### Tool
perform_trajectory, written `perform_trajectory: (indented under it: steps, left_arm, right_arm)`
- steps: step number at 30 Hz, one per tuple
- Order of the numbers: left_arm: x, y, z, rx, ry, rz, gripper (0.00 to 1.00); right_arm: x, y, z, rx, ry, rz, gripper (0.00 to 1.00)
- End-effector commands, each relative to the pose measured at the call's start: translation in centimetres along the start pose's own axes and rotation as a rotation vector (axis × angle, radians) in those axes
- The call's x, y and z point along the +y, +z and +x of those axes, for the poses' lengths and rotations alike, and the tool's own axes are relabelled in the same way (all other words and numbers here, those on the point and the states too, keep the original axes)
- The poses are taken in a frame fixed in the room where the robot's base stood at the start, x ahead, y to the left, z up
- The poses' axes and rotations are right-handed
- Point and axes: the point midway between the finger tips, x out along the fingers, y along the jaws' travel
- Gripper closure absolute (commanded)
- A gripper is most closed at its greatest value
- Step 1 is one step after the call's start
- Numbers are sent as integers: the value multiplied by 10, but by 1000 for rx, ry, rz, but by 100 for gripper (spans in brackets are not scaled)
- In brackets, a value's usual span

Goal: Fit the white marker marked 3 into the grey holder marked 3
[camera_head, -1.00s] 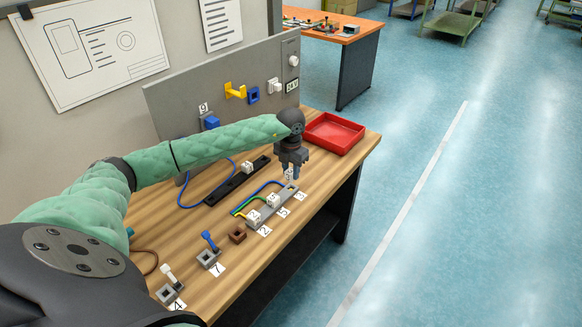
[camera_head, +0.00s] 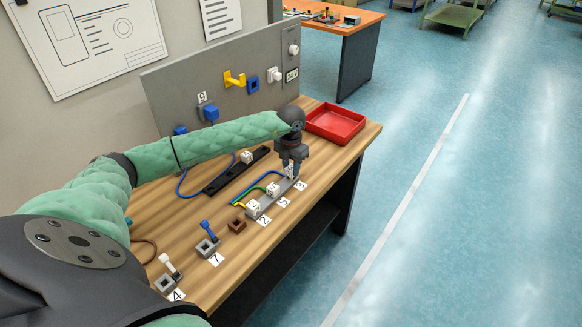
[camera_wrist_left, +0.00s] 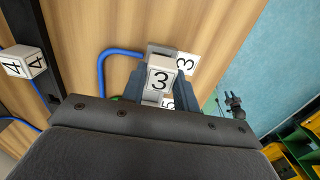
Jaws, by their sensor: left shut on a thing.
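My left gripper (camera_head: 291,168) is shut on the white marker marked 3 (camera_wrist_left: 161,79), a small cube with a black 3 on its face. In the head view, the marker (camera_head: 290,173) is partly hidden between the fingers at the far end of a grey holder strip (camera_head: 264,206). That end lies beside the table label 3 (camera_head: 301,186). In the wrist view, the grey holder end (camera_wrist_left: 158,48) shows just past the marker, next to the label 3 (camera_wrist_left: 187,63). The marker's underside is hidden, so I cannot tell whether it is seated. My right gripper is not in view.
Two other white markers (camera_head: 273,189) (camera_head: 253,206) stand on the strip, with coloured cables behind. A white marker 4 (camera_wrist_left: 24,61) sits on a black rail (camera_head: 222,180). A red tray (camera_head: 335,124) is beyond the gripper. An upright grey panel (camera_head: 215,85) backs the table.

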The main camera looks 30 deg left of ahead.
Motion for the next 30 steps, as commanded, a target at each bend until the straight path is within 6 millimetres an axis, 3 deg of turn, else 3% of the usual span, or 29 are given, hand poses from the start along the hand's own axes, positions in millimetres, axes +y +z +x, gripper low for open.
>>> perform_trajectory:
  steps: [30]
  left_arm:
    - [0,0,-2,0,0,0,94]
  right_arm:
    - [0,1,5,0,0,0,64]
